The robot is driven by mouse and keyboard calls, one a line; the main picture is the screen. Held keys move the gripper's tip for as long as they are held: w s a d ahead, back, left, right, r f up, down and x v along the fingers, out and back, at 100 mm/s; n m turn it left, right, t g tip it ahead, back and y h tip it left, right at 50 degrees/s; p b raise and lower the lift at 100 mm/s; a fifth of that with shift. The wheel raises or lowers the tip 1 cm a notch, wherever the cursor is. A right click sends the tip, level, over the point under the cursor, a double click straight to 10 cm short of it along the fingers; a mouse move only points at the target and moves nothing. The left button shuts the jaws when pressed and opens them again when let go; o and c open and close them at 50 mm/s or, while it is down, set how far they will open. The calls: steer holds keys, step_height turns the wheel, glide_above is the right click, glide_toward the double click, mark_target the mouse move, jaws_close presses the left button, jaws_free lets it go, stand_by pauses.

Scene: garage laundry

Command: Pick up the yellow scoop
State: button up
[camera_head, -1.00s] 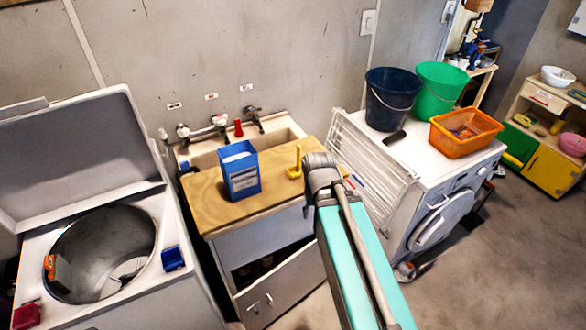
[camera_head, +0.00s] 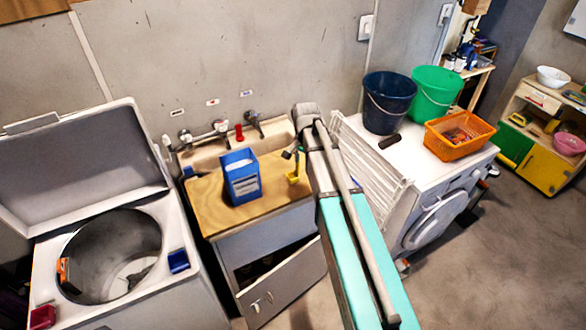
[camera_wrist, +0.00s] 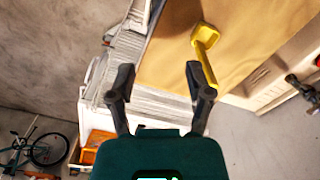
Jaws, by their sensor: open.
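The yellow scoop (camera_head: 293,178) is on the wooden counter top (camera_head: 214,212), near its right edge and right of the blue box (camera_head: 241,177). In the head view my gripper (camera_head: 291,154) is at the scoop's upper part and hides some of its handle. In the wrist view my gripper (camera_wrist: 160,72) is open with nothing between its fingers. The scoop (camera_wrist: 206,40) shows there beyond the right finger, which overlaps the near end of its handle. I cannot tell whether they touch.
A white drying rack (camera_head: 372,165) stands right of the counter, beside the washing machine (camera_head: 415,165). Dark blue (camera_head: 389,105) and green (camera_head: 436,95) buckets and an orange basket (camera_head: 459,137) stand on the machine. Taps (camera_head: 220,129) are behind the counter; an open top-loader (camera_head: 150,215) is left.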

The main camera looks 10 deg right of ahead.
steer(key=w+r+m+p, duration=0.1)
steer(key=w, duration=0.2)
steer(key=w+r+m+p, duration=0.1)
steer(key=w+m, duration=0.1)
steer(key=w, duration=0.2)
steer(key=w+r+m+p, duration=0.1)
steer(key=w+r+m, duration=0.1)
steer(key=w, duration=0.1)
steer(key=shift+w+d, duration=0.1)
steer(key=shift+w, duration=0.2)
steer(key=shift+f, duration=0.1)
steer(key=b, duration=0.9)
glide_above(297, 173)
steer(key=f, duration=0.8)
steer(key=shift+w+d+f, duration=0.25)
steer(key=shift+w+f, duration=0.05)
steer(key=shift+w, duration=0.05)
steer(key=shift+a+f+b, duration=0.1)
steer(key=shift+f+b, duration=2.35)
steer(key=shift+f, duration=0.15)
jaws_close()
